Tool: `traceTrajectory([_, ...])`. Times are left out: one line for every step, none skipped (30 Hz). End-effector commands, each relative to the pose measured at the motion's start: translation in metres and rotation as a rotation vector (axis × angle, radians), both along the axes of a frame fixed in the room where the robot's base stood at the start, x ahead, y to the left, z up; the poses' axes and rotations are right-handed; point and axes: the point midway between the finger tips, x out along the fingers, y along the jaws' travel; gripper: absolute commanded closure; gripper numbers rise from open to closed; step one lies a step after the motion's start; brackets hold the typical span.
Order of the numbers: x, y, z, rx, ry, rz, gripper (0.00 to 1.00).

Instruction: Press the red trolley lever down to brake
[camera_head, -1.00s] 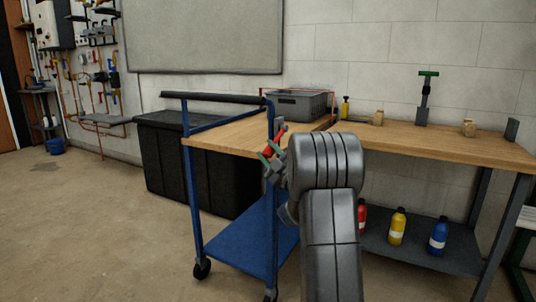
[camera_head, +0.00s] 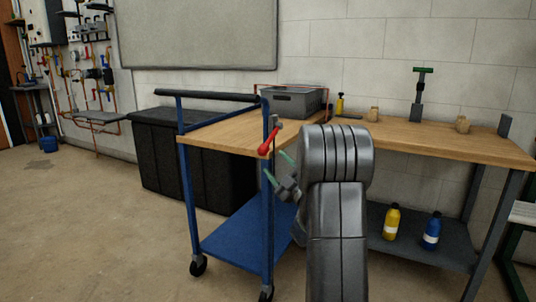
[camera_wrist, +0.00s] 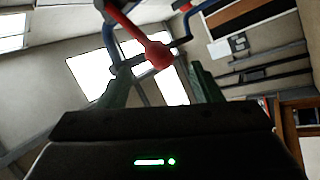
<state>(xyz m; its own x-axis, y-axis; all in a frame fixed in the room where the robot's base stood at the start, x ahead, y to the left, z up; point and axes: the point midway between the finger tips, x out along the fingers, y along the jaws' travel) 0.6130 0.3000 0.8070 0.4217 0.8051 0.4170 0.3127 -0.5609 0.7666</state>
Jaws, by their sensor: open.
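A workbench (camera_head: 420,140) stands right of the trolley, with yellow (camera_head: 391,222) and blue (camera_head: 431,231) bottles on its lower shelf. A grey crate (camera_head: 292,101) sits behind. A black bin (camera_head: 160,165) stands behind the trolley. The floor at left is clear.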

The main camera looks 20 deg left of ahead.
Motion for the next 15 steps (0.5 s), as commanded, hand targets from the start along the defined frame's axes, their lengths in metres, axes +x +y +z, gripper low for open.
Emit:
traceTrajectory([-0.004,-0.011,-0.004,-0.001,0.004,-0.003,0.42])
traceTrajectory([-0.007,-0.016,-0.007,-0.001,0.004,-0.004,0.42])
traceTrajectory([-0.01,-0.022,-0.011,-0.002,0.004,-0.003,0.42])
traceTrajectory([-0.013,-0.027,-0.013,-0.001,0.002,-0.003,0.42])
traceTrajectory([-0.015,-0.031,-0.015,-0.001,0.004,-0.003,0.42])
traceTrajectory([-0.017,-0.036,-0.018,0.0,0.003,-0.004,0.42])
traceTrajectory([-0.019,-0.039,-0.02,-0.001,0.003,-0.003,0.42])
traceTrajectory([-0.021,-0.042,-0.022,-0.002,0.004,-0.003,0.42])
traceTrajectory([-0.022,-0.045,-0.023,-0.001,0.002,-0.003,0.42])
traceTrajectory([-0.023,-0.048,-0.024,-0.001,0.002,-0.002,0.42])
traceTrajectory([-0.024,-0.049,-0.025,-0.001,0.002,-0.002,0.42])
traceTrajectory([-0.025,-0.051,-0.026,-0.001,0.002,-0.002,0.42])
traceTrajectory([-0.026,-0.051,-0.027,-0.001,0.002,-0.002,0.42])
traceTrajectory([-0.026,-0.052,-0.027,-0.001,0.002,-0.002,0.42])
traceTrajectory([-0.027,-0.053,-0.028,-0.001,0.001,-0.002,0.42])
